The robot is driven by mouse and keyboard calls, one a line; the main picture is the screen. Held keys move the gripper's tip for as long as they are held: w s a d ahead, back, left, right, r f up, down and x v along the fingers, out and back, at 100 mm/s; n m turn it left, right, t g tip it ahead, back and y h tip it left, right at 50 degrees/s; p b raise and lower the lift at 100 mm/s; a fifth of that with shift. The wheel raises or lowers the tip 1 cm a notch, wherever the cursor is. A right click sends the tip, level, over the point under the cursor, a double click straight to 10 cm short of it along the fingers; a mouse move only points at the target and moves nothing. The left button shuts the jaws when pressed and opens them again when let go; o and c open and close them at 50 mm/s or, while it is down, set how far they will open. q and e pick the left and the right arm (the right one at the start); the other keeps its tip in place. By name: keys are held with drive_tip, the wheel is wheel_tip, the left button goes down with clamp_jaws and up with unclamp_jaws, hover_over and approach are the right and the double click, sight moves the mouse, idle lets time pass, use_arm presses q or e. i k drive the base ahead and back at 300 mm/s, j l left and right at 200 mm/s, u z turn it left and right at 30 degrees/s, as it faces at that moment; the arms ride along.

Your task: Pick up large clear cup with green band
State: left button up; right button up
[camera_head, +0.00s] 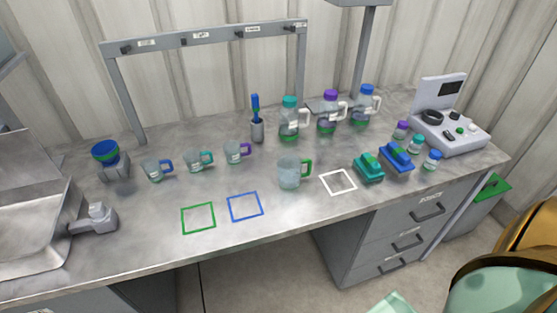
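A large clear cup (289,174) with a green band-like handle on its right side stands upright near the middle of the grey workbench (150,240). It is just left of a white square outline (338,182) on the bench top. The cup looks empty, though its inside is hard to make out. Neither of my grippers shows in the head view, and nothing is touching the cup.
Lidded jugs (290,119) stand behind. Teal (369,168) and blue (397,160) blocks sit right. Green (198,218) and blue (245,206) outlines mark clear bench in front.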

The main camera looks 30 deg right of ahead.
sight(288, 180)
drive_tip(key=l+z, duration=0.5)
drive_tip(key=i+l+z, duration=0.1)
drive_tip(key=l+z, duration=0.4)
